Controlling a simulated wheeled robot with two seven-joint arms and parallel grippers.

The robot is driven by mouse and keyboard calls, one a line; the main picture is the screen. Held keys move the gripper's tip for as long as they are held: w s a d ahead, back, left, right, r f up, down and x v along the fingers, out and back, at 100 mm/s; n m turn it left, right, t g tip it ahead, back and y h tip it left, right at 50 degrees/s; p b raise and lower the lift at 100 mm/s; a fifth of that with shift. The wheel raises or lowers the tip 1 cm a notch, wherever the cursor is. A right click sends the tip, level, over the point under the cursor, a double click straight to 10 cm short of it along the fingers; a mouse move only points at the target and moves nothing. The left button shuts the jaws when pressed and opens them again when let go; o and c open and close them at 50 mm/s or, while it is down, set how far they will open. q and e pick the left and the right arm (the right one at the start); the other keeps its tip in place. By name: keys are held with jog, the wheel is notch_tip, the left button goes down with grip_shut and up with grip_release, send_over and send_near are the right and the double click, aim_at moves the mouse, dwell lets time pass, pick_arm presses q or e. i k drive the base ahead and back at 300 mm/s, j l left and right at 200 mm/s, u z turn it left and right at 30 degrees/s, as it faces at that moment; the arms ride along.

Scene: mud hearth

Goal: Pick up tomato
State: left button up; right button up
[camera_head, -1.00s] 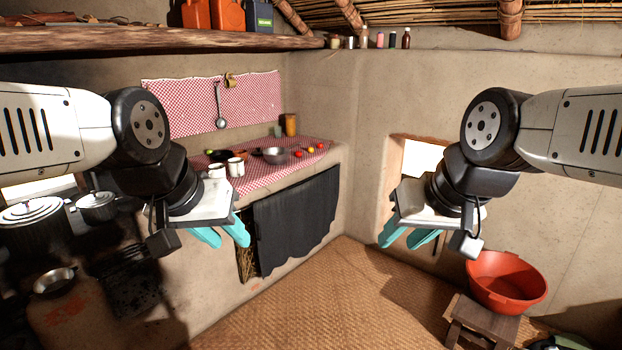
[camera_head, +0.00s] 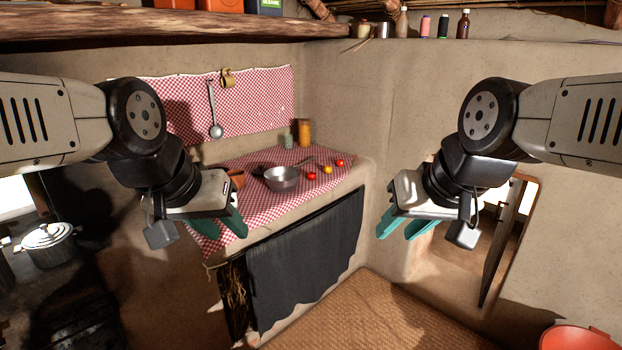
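Two small red round tomatoes lie on the checked cloth at the counter's right end: one tomato (camera_head: 340,162) at the back and one tomato (camera_head: 311,176) nearer the front. A small yellow-orange round item (camera_head: 327,170) lies between them. My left gripper (camera_head: 221,227) hangs in front of the counter's left part, teal fingers apart and empty. It hides part of the cloth. My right gripper (camera_head: 402,227) hangs to the right of the counter, its teal fingers apart and empty. Both grippers are well away from the tomatoes.
The counter's checked cloth (camera_head: 244,210) also bears a metal pan (camera_head: 283,180); a green jar (camera_head: 287,140) and a wooden cylinder (camera_head: 304,133) stand at the back. A dark curtain (camera_head: 306,265) hangs below. An open wooden shutter (camera_head: 502,241) stands at right. The woven floor mat (camera_head: 365,315) is clear.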

aim_at(311, 176)
jog(key=i+z, duration=0.25)
jog(key=i, duration=2.15)
